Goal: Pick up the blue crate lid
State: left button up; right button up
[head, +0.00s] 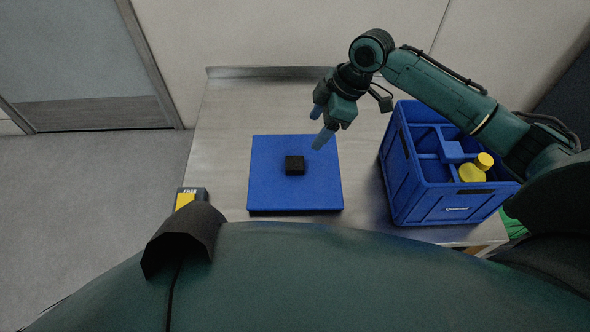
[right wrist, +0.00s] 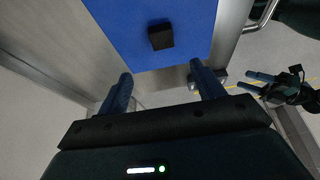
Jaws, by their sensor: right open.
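The blue crate lid (head: 265,185) is a flat blue square lying on the metal table, with a black block-shaped handle (head: 295,165) at its middle. The lid (right wrist: 185,45) and its handle (right wrist: 160,37) also show in the right wrist view, ahead of the fingers. My right gripper (head: 317,128) is open and empty, above the lid's far right corner area, apart from the handle. Its two blue fingers spread wide in the right wrist view (right wrist: 161,70). My left gripper (right wrist: 245,80) shows at the right of that view, its fingers apart and empty; the head view does not show it.
A blue crate (head: 420,190) with compartments stands right of the lid and holds a yellow-capped bottle (head: 473,171). A yellow and dark box-like item (head: 192,196) is at the table's left edge. The metal table (head: 245,105) is bare behind the lid.

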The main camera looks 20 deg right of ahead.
send_over(295, 162)
jog(key=d, duration=0.2)
notch_tip(295, 162, down, 7)
jog(key=shift+d, duration=0.15)
jog(key=shift+s+x, duration=0.25)
jog(key=shift+x, duration=1.05)
jog(key=shift+s+x, duration=0.2)
jog(key=shift+x, duration=1.1)
jog(key=shift+f, duration=0.1)
jog(key=shift+c, duration=0.6)
jog(key=c, duration=1.1)
